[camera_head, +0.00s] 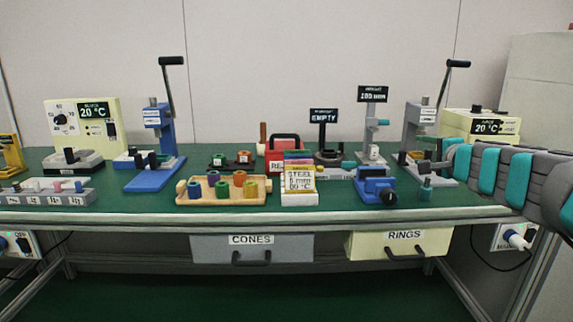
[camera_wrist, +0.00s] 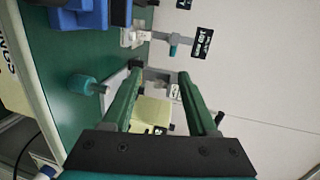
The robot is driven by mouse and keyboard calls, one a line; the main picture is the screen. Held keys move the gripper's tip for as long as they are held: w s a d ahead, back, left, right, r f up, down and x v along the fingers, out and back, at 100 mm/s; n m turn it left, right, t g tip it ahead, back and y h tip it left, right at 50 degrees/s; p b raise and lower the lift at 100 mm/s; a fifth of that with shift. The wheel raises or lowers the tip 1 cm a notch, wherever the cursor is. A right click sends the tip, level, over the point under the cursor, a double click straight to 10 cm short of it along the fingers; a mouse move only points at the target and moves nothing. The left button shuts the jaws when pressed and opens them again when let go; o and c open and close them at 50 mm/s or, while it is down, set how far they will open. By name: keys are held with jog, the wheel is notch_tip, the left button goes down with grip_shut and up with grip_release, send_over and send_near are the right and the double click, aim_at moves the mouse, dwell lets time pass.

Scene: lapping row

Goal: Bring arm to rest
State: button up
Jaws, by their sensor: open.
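My arm, grey with teal bands, reaches in from the right edge in the head view. My gripper (camera_head: 428,167) is at its left end, above the right part of the green bench, in front of the right-hand lever press (camera_head: 412,140). In the wrist view my gripper (camera_wrist: 160,76) shows two long green fingers well apart, with nothing between them. The picture there is turned on its side. A small teal-topped piece (camera_head: 426,191) stands on the bench just below my gripper; it also shows in the wrist view (camera_wrist: 84,85), left of the fingers and apart from them.
A blue vise (camera_head: 375,188) stands left of my gripper. A gauge stand (camera_head: 371,125) with a dark display is behind it. A cream 20 °C box (camera_head: 480,124) is at the back right. A wooden tray (camera_head: 262,200) with several coloured rings is mid-bench. Drawers (camera_head: 400,245) hang below the front edge.

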jog(key=a+n, duration=0.1)
jog(key=a, duration=0.1)
jog(key=s+a+f+n+g+y, duration=0.1)
jog(key=a, duration=0.2)
jog(key=s+a+n+y, duration=0.1)
jog(key=a, duration=0.2)
jog(key=shift+a+f+g, duration=0.1)
jog(key=shift+f+g, duration=0.2)
jog(key=s+a+f+n+g+y, duration=0.2)
jog(key=s+a+f+n+g, duration=0.25)
jog(key=s+a+f, duration=0.35)
jog(key=s+a+f+n+g+y, duration=0.1)
jog(key=s+a+f+n+g, duration=0.2)
jog(key=s+a+f+n, duration=0.45)
jog(key=s+d+f+g+h, duration=0.2)
jog(key=s+f+g, duration=0.1)
jog(key=s, duration=0.7)
jog(key=s+d+f+n+g+h, duration=0.1)
jog(key=s+f, duration=0.4)
jog(key=s, duration=0.5)
jog(key=s+d+f+g+h, duration=0.3)
jog(key=s+f+g, duration=0.1)
jog(key=s, duration=0.6)
jog(key=shift+g+h, duration=0.3)
jog(key=shift+g, duration=0.05)
